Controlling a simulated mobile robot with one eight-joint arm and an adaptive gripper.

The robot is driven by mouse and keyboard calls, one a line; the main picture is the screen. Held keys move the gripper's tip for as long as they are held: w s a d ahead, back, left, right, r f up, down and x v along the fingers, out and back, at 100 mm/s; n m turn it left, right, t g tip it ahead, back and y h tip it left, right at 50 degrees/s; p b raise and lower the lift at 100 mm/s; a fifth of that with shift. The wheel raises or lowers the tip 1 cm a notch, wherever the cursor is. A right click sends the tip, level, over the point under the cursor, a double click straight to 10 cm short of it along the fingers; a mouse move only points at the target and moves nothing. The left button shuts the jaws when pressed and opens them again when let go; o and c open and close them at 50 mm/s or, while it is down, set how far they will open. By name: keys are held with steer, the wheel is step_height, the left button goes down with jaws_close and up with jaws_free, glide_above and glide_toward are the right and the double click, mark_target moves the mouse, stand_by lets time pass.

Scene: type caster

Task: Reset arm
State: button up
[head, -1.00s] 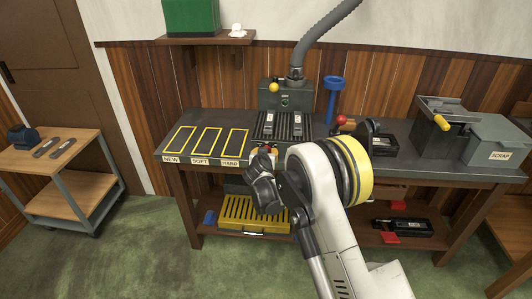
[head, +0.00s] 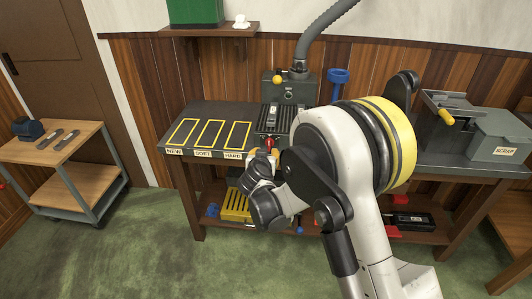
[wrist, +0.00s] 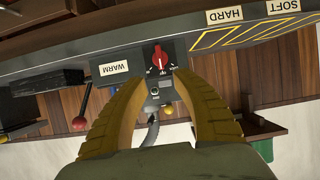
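My gripper (head: 262,158) is in front of the workbench's front edge, near a red knob (head: 269,144). In the wrist view my gripper (wrist: 160,80) has its two yellow ridged fingers apart, with nothing held between them. The red knob (wrist: 159,57) shows just beyond the fingertips, beside a label reading WARM (wrist: 113,68). I cannot tell whether a fingertip touches the knob. My arm is bent and hides part of the bench's right half.
The workbench (head: 205,107) carries yellow-outlined zones marked NEW, SOFT and HARD, a machine with a hose (head: 310,45), a blue funnel-like piece (head: 338,78) and a SCRAP bin (head: 497,135). A yellow slotted tray (head: 236,206) sits below. A cart (head: 88,142) stands left. Green floor is clear in front.

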steer(key=s+d+r+g+h, duration=0.1)
steer(key=s+d+r+g, duration=0.1)
steer(key=s+d+r, duration=0.7)
steer(key=s+d+r+g, duration=0.2)
steer(key=s+d+r, duration=0.4)
steer(key=d, duration=0.5)
steer(key=s+d+f+g, duration=0.1)
steer(key=s+d, duration=0.1)
steer(key=s, duration=1)
steer(key=s+d+f+g+y, duration=0.1)
steer(key=s+d+f, duration=0.1)
steer(key=s, duration=0.9)
steer(key=shift+s+d+g, duration=0.3)
steer(key=shift+s+d, duration=0.1)
steer(key=shift+d, duration=0.25)
